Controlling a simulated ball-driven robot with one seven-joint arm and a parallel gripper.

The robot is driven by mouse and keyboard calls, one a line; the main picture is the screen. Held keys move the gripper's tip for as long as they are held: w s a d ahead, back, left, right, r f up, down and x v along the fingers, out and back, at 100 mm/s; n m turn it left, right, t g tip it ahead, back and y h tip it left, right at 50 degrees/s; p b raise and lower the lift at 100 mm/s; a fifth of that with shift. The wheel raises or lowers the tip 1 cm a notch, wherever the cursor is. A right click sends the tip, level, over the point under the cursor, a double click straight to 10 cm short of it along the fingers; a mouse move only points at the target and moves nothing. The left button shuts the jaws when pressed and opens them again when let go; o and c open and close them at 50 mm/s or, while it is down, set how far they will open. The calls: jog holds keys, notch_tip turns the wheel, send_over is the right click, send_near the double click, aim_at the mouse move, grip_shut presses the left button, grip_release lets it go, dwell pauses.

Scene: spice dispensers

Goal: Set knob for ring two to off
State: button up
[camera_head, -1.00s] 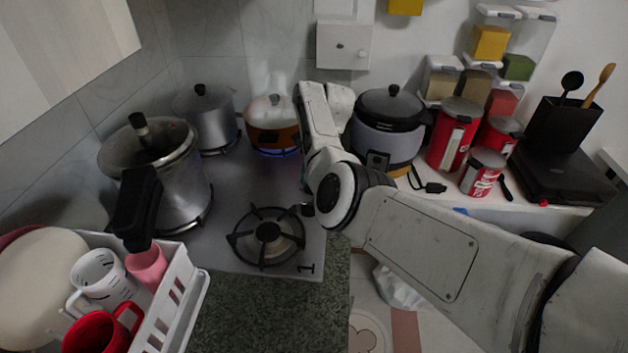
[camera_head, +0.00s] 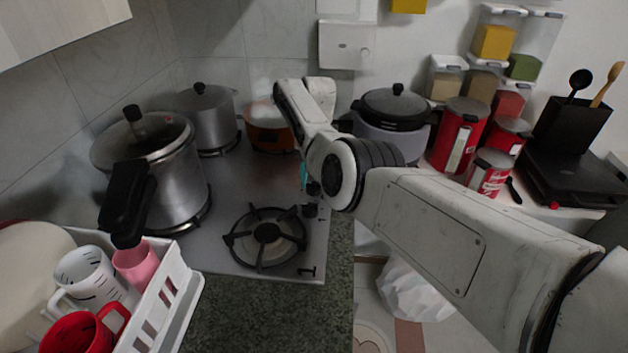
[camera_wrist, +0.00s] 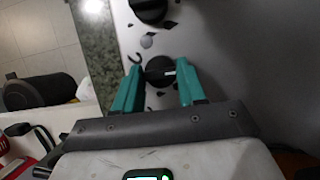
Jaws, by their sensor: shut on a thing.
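My gripper (camera_wrist: 160,72) is shut on a black knob (camera_wrist: 159,69) in the wrist view, with a teal finger on each side. A pale line shows on the knob's right. Another black knob (camera_wrist: 149,9) stands apart at the top edge. In the head view a teal finger (camera_head: 303,173) shows beside my arm at the stove's right edge. A black knob (camera_head: 310,210) is nearer, beside the front burner (camera_head: 266,235). My arm partly hides the knobs farther back. No blue flame shows under the orange pot (camera_head: 267,127).
A large pot (camera_head: 165,175) and a smaller pot (camera_head: 206,115) stand on the stove's left. A dish rack (camera_head: 172,300) with mugs is at front left. A rice cooker (camera_head: 393,115) and red canisters (camera_head: 460,137) are behind my arm. The front burner is bare.

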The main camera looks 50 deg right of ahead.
dwell(0.4)
jog(key=o, duration=1.1)
jog(key=shift+c, duration=0.2)
